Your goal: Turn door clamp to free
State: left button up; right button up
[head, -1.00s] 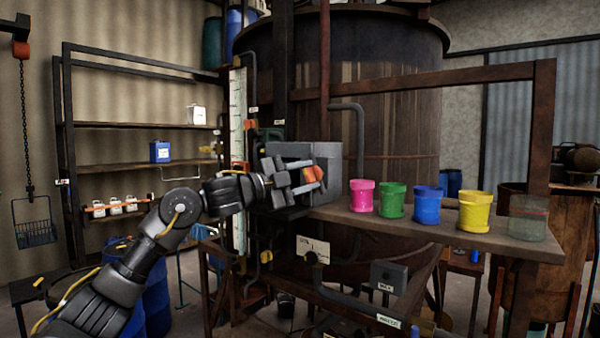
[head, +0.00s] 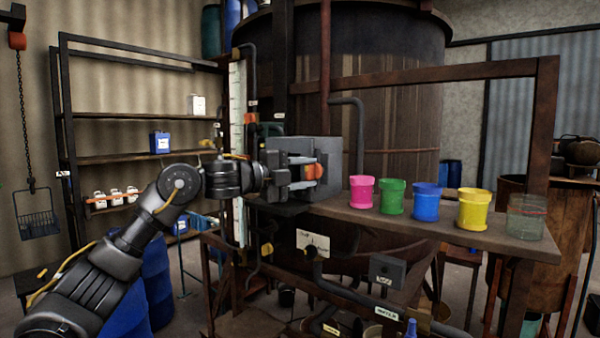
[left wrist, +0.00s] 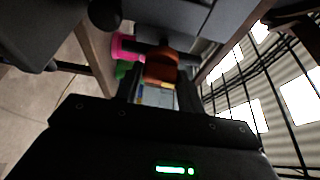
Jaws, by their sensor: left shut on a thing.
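The door clamp is an orange-red knob or handle (head: 313,171) on the front of a grey box (head: 330,155) fixed beside the big brown vat (head: 390,110). My left gripper (head: 308,172) is at the box front, its two fingers reaching to the right with the orange clamp between them. It is shut on the clamp. In the left wrist view the orange clamp (left wrist: 161,68) sits between the fingertips, close to the grey box face (left wrist: 180,20). The clamp's far side and its fixing are hidden. My right gripper is not in view.
A wooden shelf right of the box carries pink (head: 362,192), green (head: 392,196), blue (head: 426,202) and yellow (head: 473,209) pots and a glass jar (head: 526,217). Pipes and a grey switch box (head: 388,272) lie below. A rack (head: 140,116) stands left.

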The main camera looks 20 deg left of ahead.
pick_arm(q)
jog(key=shift+a+r, duration=0.1)
jog(key=shift+r, duration=0.1)
jog(key=o, duration=1)
jog(key=shift+w+f, duration=0.1)
jog(key=shift+f, duration=0.1)
jog(key=shift+s+a+f+b, duration=0.1)
jog(key=shift+s+a+b, duration=0.1)
jog(key=shift+s+b, duration=0.1)
jog(key=b+v, duration=0.5)
jog(key=v, duration=0.5)
jog(key=shift+a, duration=0.2)
